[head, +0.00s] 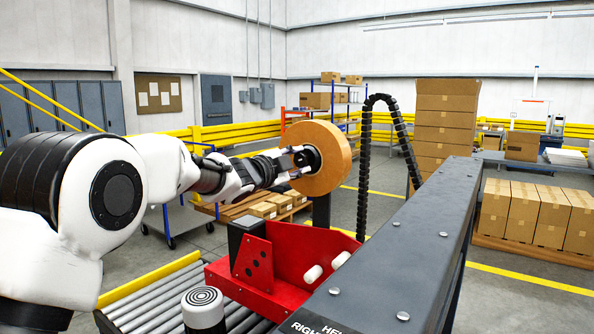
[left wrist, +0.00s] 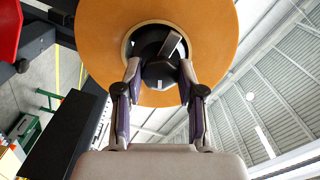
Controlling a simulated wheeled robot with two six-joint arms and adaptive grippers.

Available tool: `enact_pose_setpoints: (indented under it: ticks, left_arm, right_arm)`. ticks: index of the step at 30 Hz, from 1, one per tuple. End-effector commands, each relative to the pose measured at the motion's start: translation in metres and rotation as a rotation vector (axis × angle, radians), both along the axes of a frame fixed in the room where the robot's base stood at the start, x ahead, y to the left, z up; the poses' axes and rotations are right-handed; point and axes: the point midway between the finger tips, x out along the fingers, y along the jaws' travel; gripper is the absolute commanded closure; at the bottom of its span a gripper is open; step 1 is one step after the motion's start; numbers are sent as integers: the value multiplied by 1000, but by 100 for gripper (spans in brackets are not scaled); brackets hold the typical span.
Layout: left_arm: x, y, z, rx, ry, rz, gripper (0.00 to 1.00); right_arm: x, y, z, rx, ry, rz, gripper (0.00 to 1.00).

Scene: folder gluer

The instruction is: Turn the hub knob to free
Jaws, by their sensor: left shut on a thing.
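The hub knob (left wrist: 160,68) is a dark knob at the centre of an orange-tan roll (left wrist: 110,25). In the left wrist view my left gripper (left wrist: 160,80) has its two fingers closed on either side of the knob. A pale mark shows on the knob's face. In the head view the roll (head: 335,158) stands upright on a dark post, and my left arm reaches to its centre from the left. There the left gripper (head: 300,158) hides most of the knob. My right gripper is not in view.
A red bracket (head: 290,255) with white rollers sits below the roll, above a roller conveyor (head: 150,300). A long dark machine beam (head: 400,250) runs along the right. A black cable chain (head: 365,150) arches behind the roll. Stacked cartons (head: 445,120) stand farther back.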

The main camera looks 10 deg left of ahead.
Motion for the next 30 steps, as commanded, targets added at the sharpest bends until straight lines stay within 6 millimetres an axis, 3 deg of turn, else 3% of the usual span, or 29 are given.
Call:
enact_pose_setpoints:
  ticks: [15,30]
  left_arm:
    - [0,0,-2,346,-142,0,96]
    - [0,0,0,414,-169,0,96]
  right_arm:
    - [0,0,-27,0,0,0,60]
    - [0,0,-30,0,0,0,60]
